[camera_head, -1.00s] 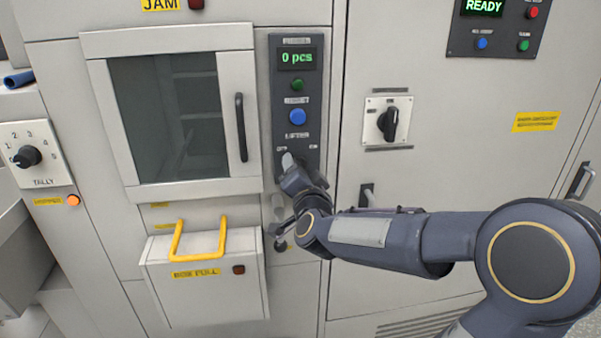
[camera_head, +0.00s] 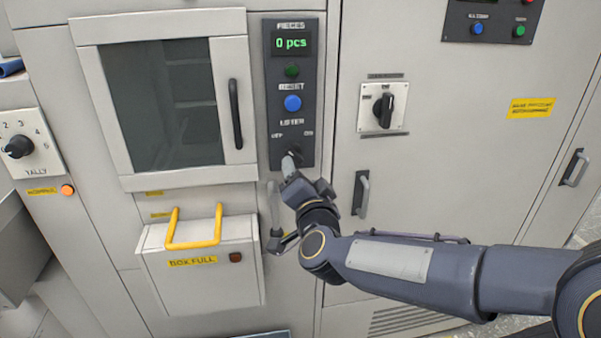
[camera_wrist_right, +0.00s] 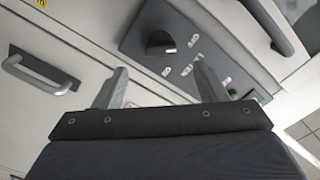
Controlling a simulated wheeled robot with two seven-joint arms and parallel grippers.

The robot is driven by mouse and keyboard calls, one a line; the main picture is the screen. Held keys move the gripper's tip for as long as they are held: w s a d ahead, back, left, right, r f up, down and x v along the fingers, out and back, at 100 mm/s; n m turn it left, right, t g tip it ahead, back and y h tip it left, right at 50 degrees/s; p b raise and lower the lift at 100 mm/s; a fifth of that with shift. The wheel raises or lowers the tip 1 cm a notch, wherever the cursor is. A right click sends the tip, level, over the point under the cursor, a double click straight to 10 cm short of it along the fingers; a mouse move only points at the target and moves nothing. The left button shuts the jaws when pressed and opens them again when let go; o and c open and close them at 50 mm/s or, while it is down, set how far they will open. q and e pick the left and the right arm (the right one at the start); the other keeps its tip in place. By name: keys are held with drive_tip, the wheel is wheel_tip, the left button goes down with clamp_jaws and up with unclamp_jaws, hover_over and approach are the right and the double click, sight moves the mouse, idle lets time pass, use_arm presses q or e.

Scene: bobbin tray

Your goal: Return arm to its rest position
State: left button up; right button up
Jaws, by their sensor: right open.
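My right arm (camera_head: 410,262) reaches in from the lower right of the head view. Its gripper (camera_head: 291,166) is just below the black lifter knob (camera_head: 294,150) on the dark control panel (camera_head: 272,100). In the right wrist view the gripper (camera_wrist_right: 162,82) is open, with its two fingers apart and nothing between them. The knob (camera_wrist_right: 160,43) shows beyond the fingertips, apart from them. My left gripper is not in view.
A yellow-handled box (camera_head: 205,272) juts out left of my right gripper. A windowed door (camera_head: 165,105) is above it. A rotary switch (camera_head: 383,108) and a door handle (camera_head: 361,194) are to the right. A tally dial (camera_head: 20,147) is far left.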

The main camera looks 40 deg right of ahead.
idle(0.4)
drive_tip(key=s+a+f+n+g+y, duration=0.1)
drive_tip(key=s+a+f+n+y, duration=0.2)
drive_tip(key=a+n+y, duration=0.25)
drive_tip(key=s+a+f+n+g+y, duration=0.2)
drive_tip(key=a+f+n+y, duration=0.25)
drive_tip(key=a, duration=0.25)
drive_tip(key=s+a+f+n+g+y, duration=0.1)
drive_tip(key=s+a+f+n+g, duration=0.1)
drive_tip(key=s, duration=0.4)
drive_tip(key=s+a+f+n+g+y, duration=0.1)
drive_tip(key=s+a+f+n+g, duration=0.1)
drive_tip(key=s+f+g, duration=0.3)
drive_tip(key=s, duration=0.2)
drive_tip(key=shift+s+f+y, duration=0.3)
drive_tip(key=shift+f, duration=0.1)
